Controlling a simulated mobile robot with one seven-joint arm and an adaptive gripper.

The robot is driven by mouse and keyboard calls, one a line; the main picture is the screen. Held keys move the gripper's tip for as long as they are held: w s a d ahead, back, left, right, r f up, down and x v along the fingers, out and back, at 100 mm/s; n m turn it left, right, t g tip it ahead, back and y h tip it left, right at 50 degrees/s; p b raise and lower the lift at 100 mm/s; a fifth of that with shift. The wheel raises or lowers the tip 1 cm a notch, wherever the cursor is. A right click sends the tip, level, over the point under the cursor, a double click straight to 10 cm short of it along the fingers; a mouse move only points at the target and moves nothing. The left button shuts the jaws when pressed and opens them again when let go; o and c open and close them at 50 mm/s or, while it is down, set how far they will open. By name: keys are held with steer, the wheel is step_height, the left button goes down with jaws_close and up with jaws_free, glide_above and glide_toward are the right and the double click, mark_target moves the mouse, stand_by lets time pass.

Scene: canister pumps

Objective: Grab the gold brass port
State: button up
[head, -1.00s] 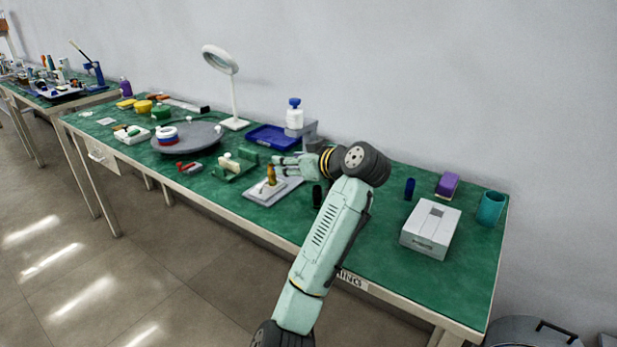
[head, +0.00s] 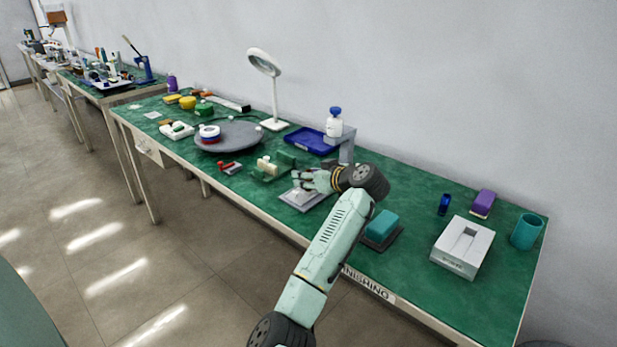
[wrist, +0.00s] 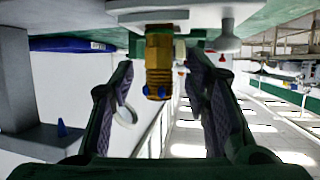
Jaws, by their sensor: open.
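The gold brass port (wrist: 158,58) shows in the wrist view, which looks upside down. It is a ribbed, threaded fitting with small blue marks near its free end, standing from a pale grey base (wrist: 190,14). My gripper (wrist: 159,74) is open, with one finger on each side of the port. Gaps show between the port and both fingers, so it is not gripped. In the head view my gripper (head: 298,180) is low over the grey base plate (head: 313,202) and hides the port.
A green fixture with a cream part (head: 266,166) stands just left of the plate. A grey stand (head: 346,146) and blue tray (head: 309,140) are behind my gripper. A teal block (head: 381,225) and white box (head: 463,248) lie to the right. The bench's front edge is close.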

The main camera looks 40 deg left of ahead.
steer(key=shift+c, duration=0.4)
jaws_close()
